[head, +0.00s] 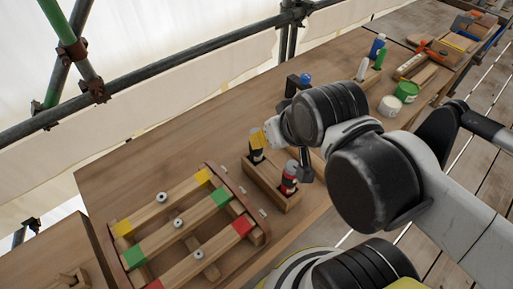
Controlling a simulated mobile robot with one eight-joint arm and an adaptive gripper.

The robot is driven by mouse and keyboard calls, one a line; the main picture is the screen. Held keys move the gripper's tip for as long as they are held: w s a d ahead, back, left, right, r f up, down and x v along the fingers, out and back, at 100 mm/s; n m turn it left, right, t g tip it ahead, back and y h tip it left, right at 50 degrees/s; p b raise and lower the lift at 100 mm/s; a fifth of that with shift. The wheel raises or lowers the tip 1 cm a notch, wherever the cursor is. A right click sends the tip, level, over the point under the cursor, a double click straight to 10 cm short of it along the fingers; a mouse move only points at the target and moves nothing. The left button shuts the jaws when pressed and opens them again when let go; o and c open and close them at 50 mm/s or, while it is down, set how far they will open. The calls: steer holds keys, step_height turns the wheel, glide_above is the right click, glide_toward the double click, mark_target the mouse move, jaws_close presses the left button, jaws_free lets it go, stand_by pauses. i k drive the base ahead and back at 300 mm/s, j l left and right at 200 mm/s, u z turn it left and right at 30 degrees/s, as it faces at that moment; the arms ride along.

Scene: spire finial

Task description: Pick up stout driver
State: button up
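A wooden holder (264,184) stands on the workbench in the head view, right of the striped rack. A driver-like tool with a yellow top and dark body (257,146) stands upright at its far end. A red and black tool (289,180) stands upright at its near end. I cannot tell for sure which is the stout driver. My gripper (304,169) is seen only in part, as dark pieces just right of and behind the red and black tool. My arm hides the rest. I cannot tell whether it touches a tool or how far it is open.
A rack of wooden bars (182,225) with yellow, green and red ends lies left of the holder. Upright bottles (377,46), a green can (406,91) and a white pot (390,106) stand beyond my arm. Scaffold pipes (160,72) run along the bench's far side.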

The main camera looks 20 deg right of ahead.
mark_target(255, 156)
steer(key=k+j+u, duration=0.1)
steer(key=u, duration=1)
steer(key=k+l+z, duration=0.1)
steer(key=z, duration=0.9)
steer(key=k+z, duration=0.15)
steer(key=z, duration=0.25)
steer(key=k+z, duration=0.2)
steer(key=z, duration=0.15)
steer(key=k+l+z, duration=0.1)
steer(key=z, duration=0.3)
steer(key=k, duration=0.05)
